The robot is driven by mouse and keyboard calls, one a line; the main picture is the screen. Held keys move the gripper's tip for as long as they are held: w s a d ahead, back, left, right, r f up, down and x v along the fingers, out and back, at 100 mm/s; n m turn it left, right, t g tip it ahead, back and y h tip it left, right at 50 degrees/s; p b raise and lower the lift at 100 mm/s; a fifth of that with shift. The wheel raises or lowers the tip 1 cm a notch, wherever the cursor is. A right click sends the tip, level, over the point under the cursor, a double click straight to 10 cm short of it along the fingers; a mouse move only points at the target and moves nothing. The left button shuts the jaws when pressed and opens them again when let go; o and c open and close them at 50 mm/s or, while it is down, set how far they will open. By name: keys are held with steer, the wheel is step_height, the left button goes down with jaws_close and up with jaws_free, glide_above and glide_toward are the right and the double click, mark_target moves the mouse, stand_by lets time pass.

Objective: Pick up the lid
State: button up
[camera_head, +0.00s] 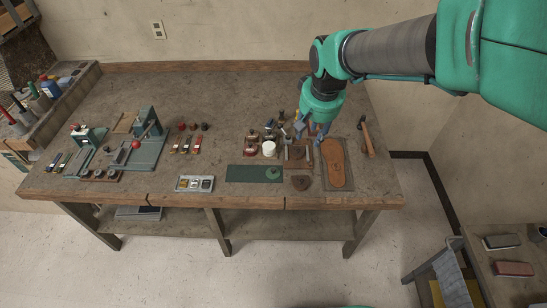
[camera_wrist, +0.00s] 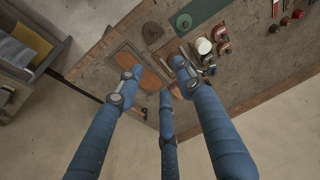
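A small green round piece with a raised centre (camera_head: 272,173), which looks like a lid, lies on the dark green mat (camera_head: 242,174) near the bench's front edge. In the wrist view it is the green disc (camera_wrist: 184,21) at the top. A white jar (camera_head: 268,149) stands just behind the mat; it also shows in the wrist view (camera_wrist: 203,46). I cannot tell whether the jar has its own lid. My gripper (camera_head: 311,136) is above the bench, right of the mat and jar. Its three blue fingers (camera_wrist: 160,74) are spread, with nothing between them.
A brown sole (camera_head: 335,165) on a board and a hammer (camera_head: 366,138) lie at right. Small bottles and tools crowd around the jar. A metal tray (camera_head: 195,184) lies left of the mat. Teal machines (camera_head: 148,128) stand further left. The bench's back middle is clear.

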steer(key=w+a+f, duration=0.4)
steer(key=a+f, duration=0.1)
steer(key=f, duration=0.3)
steer(key=w+a+f+g, duration=0.1)
steer(key=w+a+f, duration=0.4)
steer(key=f, duration=0.4)
steer(key=shift+a+f+n+g, duration=0.15)
steer(key=shift+a+n+g, duration=0.15)
steer(key=shift+a+n, duration=0.1)
glide_above(273, 169)
steer(key=s, duration=0.1)
steer(key=shift+d+f+b, duration=0.15)
steer(key=shift+f+b, duration=0.15)
steer(key=shift+f, duration=3.95)
steer(key=shift+f, duration=0.1)
steer(key=shift+w+f+b, duration=0.2)
steer(key=shift+f+b, duration=0.05)
steer(key=shift+f, duration=1)
steer(key=shift+w+f+b, duration=0.15)
steer(key=shift+f+b, duration=0.1)
steer(key=shift+f, duration=1)
